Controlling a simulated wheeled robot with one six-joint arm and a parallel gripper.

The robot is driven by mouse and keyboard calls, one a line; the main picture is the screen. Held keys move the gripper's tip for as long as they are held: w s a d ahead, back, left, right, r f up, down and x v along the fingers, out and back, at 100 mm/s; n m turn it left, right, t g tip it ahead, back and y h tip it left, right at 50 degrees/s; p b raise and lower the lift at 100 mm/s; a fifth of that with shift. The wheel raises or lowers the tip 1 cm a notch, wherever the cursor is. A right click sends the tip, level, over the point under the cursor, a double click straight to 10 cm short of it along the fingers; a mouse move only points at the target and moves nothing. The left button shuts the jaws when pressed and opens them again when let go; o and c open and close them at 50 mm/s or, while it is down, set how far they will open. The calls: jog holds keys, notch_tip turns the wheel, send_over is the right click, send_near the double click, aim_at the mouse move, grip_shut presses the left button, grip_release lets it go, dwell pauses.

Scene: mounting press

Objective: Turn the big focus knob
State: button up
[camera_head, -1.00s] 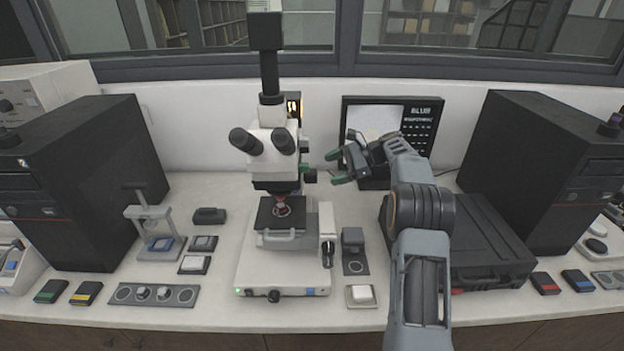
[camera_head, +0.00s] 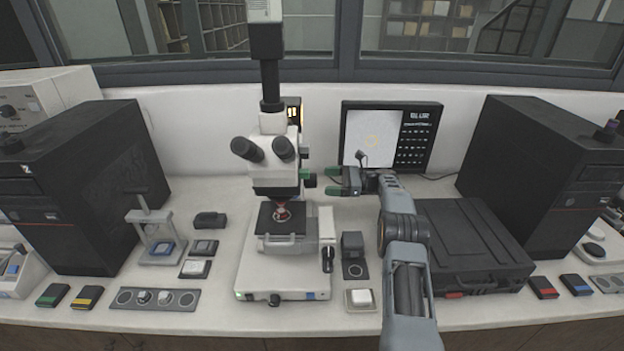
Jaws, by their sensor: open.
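The microscope (camera_head: 273,140) stands upright at the middle of the bench, with two dark eyepieces and a camera tube on top. On the right side of its head is a dark round knob (camera_head: 310,181), which looks like the big focus knob. A small gap shows between fingertips and knob.
A monitor (camera_head: 422,135) reading "BLUR" stands behind my gripper. A black case (camera_head: 470,245) lies to the right of my arm. A small dark block (camera_head: 352,245) stands on the bench below the gripper. Black computer towers (camera_head: 85,185) flank the bench.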

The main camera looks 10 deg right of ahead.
aim_at(313, 181)
jog(key=shift+p+x, duration=0.65)
jog(key=shift+x, duration=2.35)
jog(key=c, duration=0.9)
jog(key=shift+c, duration=0.2)
jog(key=shift+f+b, duration=0.15)
jog(key=shift+b, duration=0.5)
